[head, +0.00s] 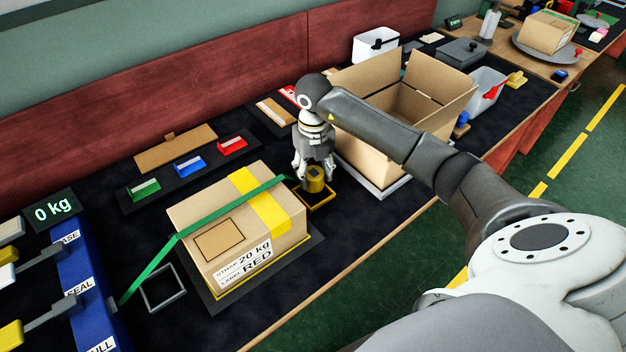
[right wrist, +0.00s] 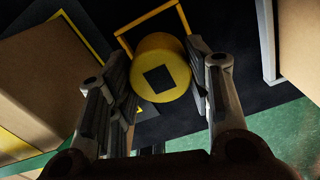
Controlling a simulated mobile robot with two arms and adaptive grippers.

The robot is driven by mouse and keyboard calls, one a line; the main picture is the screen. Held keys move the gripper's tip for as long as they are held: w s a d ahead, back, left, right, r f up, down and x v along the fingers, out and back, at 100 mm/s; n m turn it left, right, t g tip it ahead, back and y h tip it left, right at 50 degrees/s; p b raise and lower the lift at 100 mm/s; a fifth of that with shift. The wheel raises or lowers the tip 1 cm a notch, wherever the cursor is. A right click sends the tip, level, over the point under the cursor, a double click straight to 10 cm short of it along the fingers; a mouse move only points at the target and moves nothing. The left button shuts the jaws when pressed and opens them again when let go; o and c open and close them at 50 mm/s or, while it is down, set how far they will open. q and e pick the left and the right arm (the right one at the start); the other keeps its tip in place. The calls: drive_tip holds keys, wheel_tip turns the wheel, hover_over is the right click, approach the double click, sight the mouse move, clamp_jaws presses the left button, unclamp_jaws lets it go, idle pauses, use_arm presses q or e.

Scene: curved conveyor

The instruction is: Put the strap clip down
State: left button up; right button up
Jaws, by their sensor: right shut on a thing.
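The strap clip is a yellow cylinder (head: 314,180) with a dark square on its top, seen in the right wrist view (right wrist: 160,68). My right gripper (head: 314,174) points down and is shut on it, between the closed carton and the open box. A yellow square outline (head: 322,203) lies on the dark mat under and beside the clip; I cannot tell whether the clip touches the mat. A green strap (head: 215,218) runs over the closed carton (head: 208,213), its upper end near my right gripper. My left gripper is not in view.
The open cardboard box (head: 372,150) stands right of my gripper on a pale plate. Green, blue and red labels (head: 188,164) lie behind the carton. A grey square frame (head: 163,288) lies front left. A blue block with levers (head: 85,285) and a "0 kg" display (head: 52,211) stand left.

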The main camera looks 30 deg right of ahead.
sight(314, 182)
drive_tip(key=shift+f, duration=0.35)
wheel_tip(314, 182, down, 3)
drive_tip(key=shift+f, duration=0.2)
drive_tip(key=o, duration=0.8)
drive_tip(key=shift+r, duration=0.1)
drive_tip(key=shift+o, duration=1.4)
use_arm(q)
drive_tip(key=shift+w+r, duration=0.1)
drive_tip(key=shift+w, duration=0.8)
